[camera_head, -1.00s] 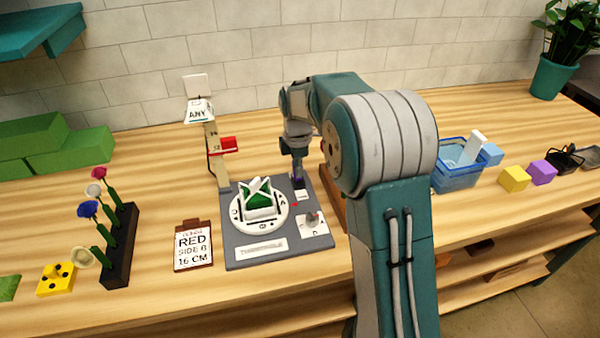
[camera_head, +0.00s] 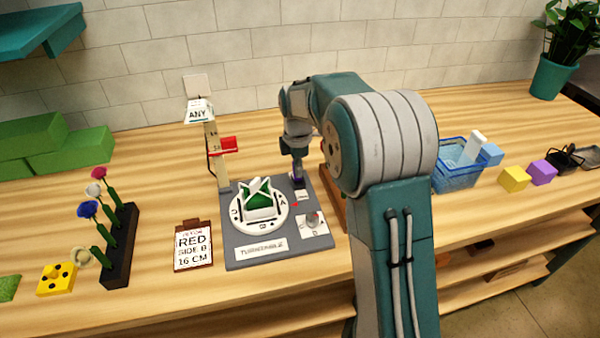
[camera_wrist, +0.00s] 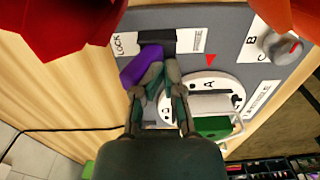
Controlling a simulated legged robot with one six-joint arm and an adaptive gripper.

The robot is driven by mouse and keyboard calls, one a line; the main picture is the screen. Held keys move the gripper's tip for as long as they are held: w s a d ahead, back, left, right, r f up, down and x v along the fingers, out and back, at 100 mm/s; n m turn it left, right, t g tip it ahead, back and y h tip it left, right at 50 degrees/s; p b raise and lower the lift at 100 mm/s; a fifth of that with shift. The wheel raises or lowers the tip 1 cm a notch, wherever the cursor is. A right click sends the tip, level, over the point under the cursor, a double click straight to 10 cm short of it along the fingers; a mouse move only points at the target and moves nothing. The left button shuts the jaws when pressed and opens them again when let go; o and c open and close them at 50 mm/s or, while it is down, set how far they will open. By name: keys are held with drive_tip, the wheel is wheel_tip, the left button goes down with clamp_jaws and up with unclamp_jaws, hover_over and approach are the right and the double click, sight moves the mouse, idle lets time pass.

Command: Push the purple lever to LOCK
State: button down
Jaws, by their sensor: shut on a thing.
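The purple lever (camera_wrist: 140,66) stands in a dark slot on the grey turntable base (camera_head: 240,240). In the wrist view it leans left and toward the camera, beside the white LOCK label (camera_wrist: 125,43). My gripper (camera_wrist: 158,74) is shut at the lever, its fingertips against the lever's right side; how much of the lever lies between them is partly hidden. In the head view my gripper (camera_head: 297,168) is at the back right of the base, with a bit of purple below it. The round dial (camera_head: 260,212) carries a green and white holder.
A knob (camera_head: 312,219) is on the base's front right. A measuring post (camera_head: 215,155) with a red slider stands behind left. A flower rack (camera_head: 122,245) and order card (camera_head: 193,247) are left. A blue basket (camera_head: 457,178) is right. Large red shapes fill the wrist view's top corners.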

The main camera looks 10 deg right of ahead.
drive_tip(key=shift+r, duration=0.55)
drive_tip(key=shift+s+r, duration=0.1)
drive_tip(key=shift+r, duration=2.85)
drive_tip(key=shift+s+r, duration=0.1)
drive_tip(key=s+r+m+t, duration=0.2)
drive_tip(key=s+r+m, duration=0.2)
drive_tip(key=s, duration=0.4)
drive_tip(key=s+r+m+t, duration=0.1)
drive_tip(key=s+r+m, duration=0.35)
drive_tip(key=s, duration=0.25)
drive_tip(key=s+f+m+t, duration=0.2)
drive_tip(key=s+m, duration=0.7)
drive_tip(key=s, duration=0.6)
drive_tip(key=shift+s+f+t, duration=0.2)
drive_tip(key=shift+f+t, duration=0.2)
drive_tip(key=shift+f, duration=0.15)
drive_tip(key=shift+m, duration=0.25)
